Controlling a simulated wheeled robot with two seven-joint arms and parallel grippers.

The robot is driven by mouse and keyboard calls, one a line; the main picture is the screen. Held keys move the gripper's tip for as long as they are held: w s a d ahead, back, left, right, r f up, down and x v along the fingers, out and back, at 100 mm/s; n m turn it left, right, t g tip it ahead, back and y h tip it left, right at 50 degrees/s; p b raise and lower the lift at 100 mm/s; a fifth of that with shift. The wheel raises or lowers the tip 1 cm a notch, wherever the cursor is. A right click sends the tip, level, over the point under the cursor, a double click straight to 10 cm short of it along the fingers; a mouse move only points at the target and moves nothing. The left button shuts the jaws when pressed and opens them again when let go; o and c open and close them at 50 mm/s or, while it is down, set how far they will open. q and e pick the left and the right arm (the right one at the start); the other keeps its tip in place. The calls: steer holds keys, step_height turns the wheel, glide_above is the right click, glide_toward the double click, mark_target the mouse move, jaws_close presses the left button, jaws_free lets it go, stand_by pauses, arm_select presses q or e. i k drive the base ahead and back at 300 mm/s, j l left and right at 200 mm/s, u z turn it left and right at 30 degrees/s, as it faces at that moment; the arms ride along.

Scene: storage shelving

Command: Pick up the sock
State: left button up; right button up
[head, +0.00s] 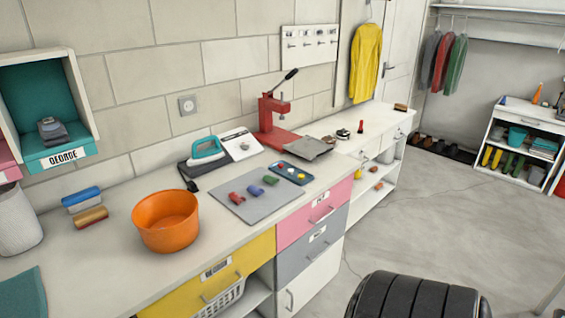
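No single thing is plainly a sock. Three small rolled soft-looking bundles lie apart on a grey mat (228,208) on the white counter: a red one (237,198), a blue one (255,190) and a green one (271,180). They may be rolled socks, but they are too small to be sure. Neither of my grippers is in view.
An orange bowl (166,222) stands left of the mat. A blue tray (288,173) with small coloured pieces, an iron (207,150) and a red press (272,122) are behind it. Brushes (91,217) lie at left. Drawers (312,212) front the counter; open floor lies right.

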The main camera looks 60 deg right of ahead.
mark_target(235, 197)
steer(key=z, duration=1.6)
